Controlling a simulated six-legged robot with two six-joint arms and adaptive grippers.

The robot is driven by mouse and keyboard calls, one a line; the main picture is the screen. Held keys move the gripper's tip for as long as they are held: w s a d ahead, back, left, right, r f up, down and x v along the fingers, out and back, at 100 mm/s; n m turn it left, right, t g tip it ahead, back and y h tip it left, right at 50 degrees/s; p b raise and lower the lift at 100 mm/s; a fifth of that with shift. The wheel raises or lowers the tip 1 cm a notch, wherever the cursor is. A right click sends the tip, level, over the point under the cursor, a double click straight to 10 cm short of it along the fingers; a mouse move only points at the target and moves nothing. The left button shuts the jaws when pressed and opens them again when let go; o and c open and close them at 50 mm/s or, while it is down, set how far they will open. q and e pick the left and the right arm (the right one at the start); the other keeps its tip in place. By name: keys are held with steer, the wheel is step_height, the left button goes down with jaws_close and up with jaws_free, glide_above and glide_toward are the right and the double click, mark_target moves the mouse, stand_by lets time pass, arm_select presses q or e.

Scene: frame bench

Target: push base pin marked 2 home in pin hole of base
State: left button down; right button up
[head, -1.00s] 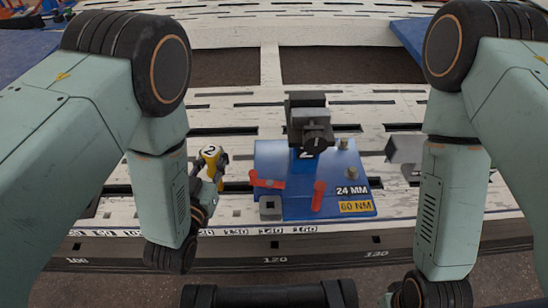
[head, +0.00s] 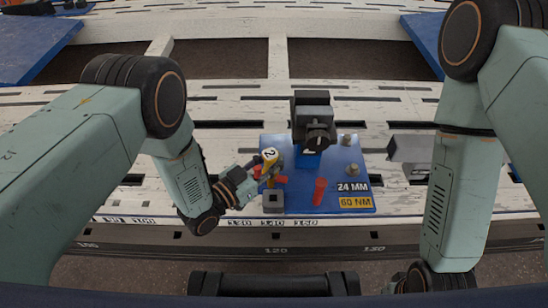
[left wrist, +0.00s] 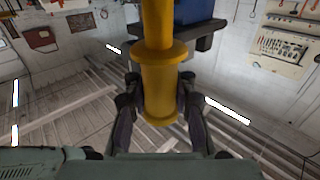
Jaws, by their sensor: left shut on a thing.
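The yellow base pin (head: 269,166), with a white cap marked 2, stands roughly upright at the left part of the blue base (head: 345,180). My left gripper (head: 255,172) is shut on it from the left. In the left wrist view the pin (left wrist: 160,90) is a flanged yellow cylinder between both fingers (left wrist: 158,98). I cannot tell whether its lower end is in a hole; the pin hole is hidden. The base carries a dark clamp-like part, red handles and labels 24 MM and 60 NM.
A red handle (head: 319,191) stands on the base. A grey block with a dark square opening (head: 273,201) sits at its front left corner. The dark clamp-like part (head: 312,120) rises behind. A grey block (head: 411,150) lies to the right on the slotted white bench (head: 215,165).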

arm_select(q)
steer(key=shift+w+d, duration=0.25)
steer(key=shift+d, duration=0.1)
steer(key=shift+f, duration=0.2)
steer(key=shift+f+b, duration=2.4)
steer(key=shift+f, duration=0.25)
steer(key=shift+f+b, duration=2.25)
steer(key=shift+f, duration=0.55)
steer(key=shift+f+b, duration=0.35)
steer(key=shift+f, duration=0.85)
steer(key=c, duration=1)
jaws_free()
steer(key=shift+f, duration=0.1)
steer(key=v, duration=1.2)
steer(key=shift+s, duration=0.1)
